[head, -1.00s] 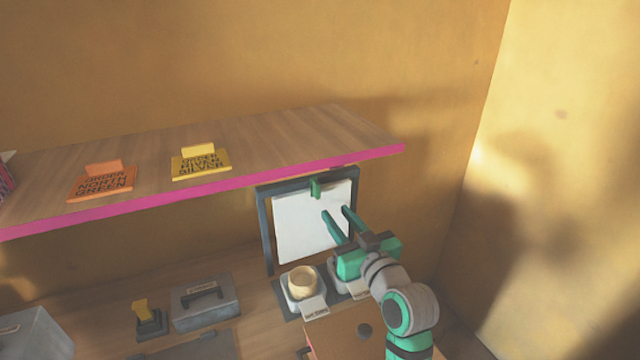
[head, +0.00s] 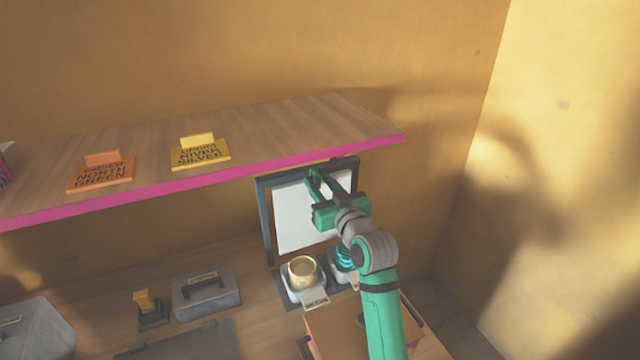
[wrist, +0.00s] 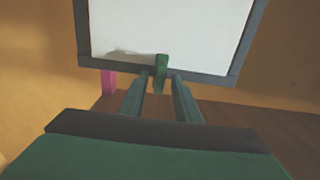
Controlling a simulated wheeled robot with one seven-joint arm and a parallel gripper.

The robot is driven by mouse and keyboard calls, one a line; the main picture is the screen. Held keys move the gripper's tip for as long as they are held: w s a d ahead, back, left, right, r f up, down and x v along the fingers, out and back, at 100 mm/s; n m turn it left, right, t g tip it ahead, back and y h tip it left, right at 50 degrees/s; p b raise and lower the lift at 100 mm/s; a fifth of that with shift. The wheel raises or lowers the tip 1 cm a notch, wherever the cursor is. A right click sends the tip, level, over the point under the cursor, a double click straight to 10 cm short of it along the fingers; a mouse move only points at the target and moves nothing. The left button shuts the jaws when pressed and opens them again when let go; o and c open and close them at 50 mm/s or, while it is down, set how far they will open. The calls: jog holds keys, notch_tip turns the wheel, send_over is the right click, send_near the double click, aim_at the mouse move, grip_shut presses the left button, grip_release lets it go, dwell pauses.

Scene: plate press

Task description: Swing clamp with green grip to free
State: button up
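The clamp's green grip (wrist: 161,72) is a small upright block at the edge of a dark frame (wrist: 228,78) that holds a white sheet (head: 293,222). In the wrist view my gripper (wrist: 160,76) has its two green fingers apart, one on each side of the grip, with a gap showing on both sides. In the head view my gripper (head: 315,176) is at the top bar of the frame, and its fingers cover most of the grip. I cannot tell how deep the grip sits between the fingertips.
A wooden shelf (head: 300,120) with a pink edge overhangs just above the frame and carries an orange sign (head: 103,173) and a yellow sign (head: 201,153). Below stand a cream pot (head: 303,271), a teal coil (head: 345,258) and a grey box (head: 206,293).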

jog(key=shift+c, duration=0.3)
grip_shut()
jog(key=n, duration=0.3)
jog(key=shift+n, duration=0.3)
jog(key=n, duration=0.3)
jog(key=shift+a+f+n, duration=0.1)
jog(key=shift+n, duration=0.2)
jog(key=n, duration=0.5)
jog(key=shift+s+f+n, duration=0.1)
jog(key=shift+n, duration=0.2)
jog(key=n, duration=0.5)
jog(key=shift+a+f, duration=0.1)
jog(key=shift+f, duration=0.05)
